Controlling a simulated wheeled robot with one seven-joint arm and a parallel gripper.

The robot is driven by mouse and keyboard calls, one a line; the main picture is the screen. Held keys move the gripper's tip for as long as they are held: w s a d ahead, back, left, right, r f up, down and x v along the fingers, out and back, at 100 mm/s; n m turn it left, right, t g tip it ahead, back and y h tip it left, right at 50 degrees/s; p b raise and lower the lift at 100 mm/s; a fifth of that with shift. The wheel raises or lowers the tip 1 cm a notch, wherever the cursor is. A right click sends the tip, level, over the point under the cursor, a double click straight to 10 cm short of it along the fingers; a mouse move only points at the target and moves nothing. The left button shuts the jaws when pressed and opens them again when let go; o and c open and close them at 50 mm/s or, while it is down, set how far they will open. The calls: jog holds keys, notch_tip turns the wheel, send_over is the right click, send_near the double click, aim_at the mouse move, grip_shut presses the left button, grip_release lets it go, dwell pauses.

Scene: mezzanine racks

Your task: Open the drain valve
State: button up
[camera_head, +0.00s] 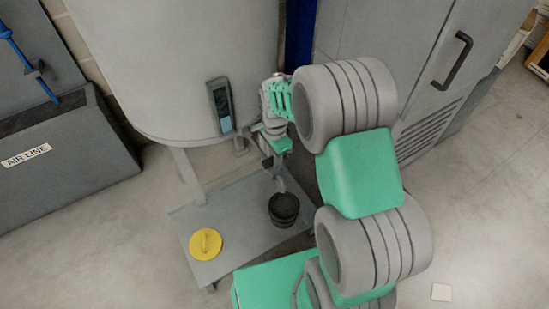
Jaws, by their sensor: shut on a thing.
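A large grey tank (170,60) stands on legs at the top middle. The drain valve (279,181) is low at the tank's right side, with its grey spout pointing down. My gripper (268,153) is at the valve, shut on what appears to be its handle. My own wrist and fingers hide most of the handle, so I cannot tell how far it is turned. A black pot (284,212) stands on the grey low platform (235,217), just below the spout. I cannot make out any liquid.
A yellow round lid (206,244) lies on the platform left of the pot. A dark gauge (220,106) is on the tank's front. A grey cabinet (440,60) stands at right, and an air line box (60,160) at left. The floor at lower right is mostly clear.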

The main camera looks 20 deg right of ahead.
grip_shut()
jog(key=shift+n+p, duration=0.3)
jog(key=shift+n, duration=0.1)
jog(key=n+p, duration=0.1)
jog(key=n, duration=0.1)
jog(key=shift+r+n+p, duration=0.15)
jog(key=shift+n+p, duration=0.15)
jog(key=shift+p, duration=0.05)
jog(key=n+p, duration=0.2)
jog(key=n, duration=0.3)
jog(key=n+p, duration=0.2)
jog(key=n, duration=0.3)
jog(key=shift+n+p, duration=0.55)
jog(key=shift+n, duration=1.75)
